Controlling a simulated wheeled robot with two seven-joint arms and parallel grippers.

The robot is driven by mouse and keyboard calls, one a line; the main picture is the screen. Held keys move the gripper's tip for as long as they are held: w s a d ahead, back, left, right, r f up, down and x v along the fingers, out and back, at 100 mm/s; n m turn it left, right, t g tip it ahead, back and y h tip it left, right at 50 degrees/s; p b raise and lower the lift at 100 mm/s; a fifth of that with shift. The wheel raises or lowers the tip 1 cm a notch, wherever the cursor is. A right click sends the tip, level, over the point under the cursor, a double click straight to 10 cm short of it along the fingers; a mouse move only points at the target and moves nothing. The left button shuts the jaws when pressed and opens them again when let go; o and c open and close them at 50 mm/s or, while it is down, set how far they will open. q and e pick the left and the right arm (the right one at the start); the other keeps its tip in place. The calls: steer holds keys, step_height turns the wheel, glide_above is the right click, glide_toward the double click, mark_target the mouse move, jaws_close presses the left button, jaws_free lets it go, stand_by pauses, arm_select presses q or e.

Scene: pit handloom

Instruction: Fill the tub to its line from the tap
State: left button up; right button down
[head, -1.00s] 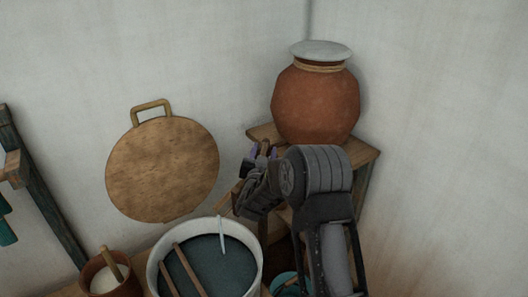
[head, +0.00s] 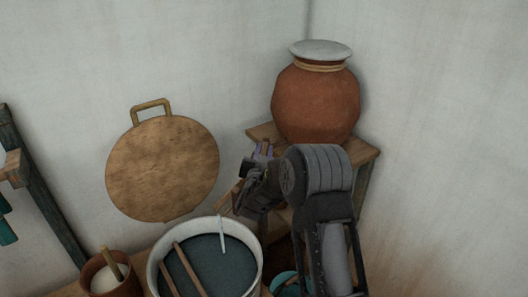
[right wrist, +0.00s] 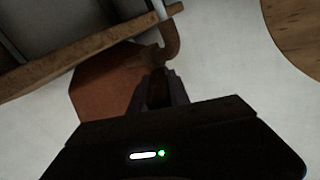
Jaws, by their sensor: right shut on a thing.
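A large tub (head: 153,270) with a pale rim stands at the bottom of the head view and holds dark blue-green liquid. A thin pale strip (head: 222,234) stands at its far inner side; I cannot tell whether it is a marker or water. A terracotta pot (head: 316,103) with a pale lid stands on a wooden stand; the pot shows partly in the right wrist view (right wrist: 105,92). My right gripper (head: 263,150) is beside the pot, shut on a small brown part of the tap (right wrist: 168,40). The tap's outlet is hard to make out. My left gripper is out of view.
Two sticks (head: 188,268) lie across the tub. A brown cup (head: 98,281) with pale contents stands to its left. A round wooden board (head: 162,168) is against the wall. A teal vessel (head: 283,286) is partly hidden by my right arm. The stand (head: 364,156) is close behind.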

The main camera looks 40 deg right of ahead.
stand_by(0.8)
steer(key=shift+s+d+f+n+t+y+b, duration=0.2)
steer(key=shift+f+n+t+y+b, duration=0.15)
steer(key=shift+b, duration=0.6)
steer(key=shift+s+d+r+n+t+y+b, duration=0.15)
steer(key=shift+d+n+t+y+b, duration=0.5)
steer(key=shift+n+y+b, duration=1)
steer(key=shift+s+d+r+n+t+y+b, duration=0.1)
steer(key=shift+s+d+n+t+y+b, duration=0.3)
steer(key=shift+n+t+y+b, duration=1.25)
steer(key=shift+s+d+r+n+g+y+b, duration=0.15)
steer(key=shift+d+n+y+b, duration=0.75)
steer(key=shift+y, duration=1.55)
steer(key=shift+w+a+m, duration=0.1)
steer(key=shift+a+m, duration=0.1)
steer(key=shift+m, duration=0.05)
steer(key=c, duration=1.2)
jaws_free()
steer(key=shift+c, duration=0.2)
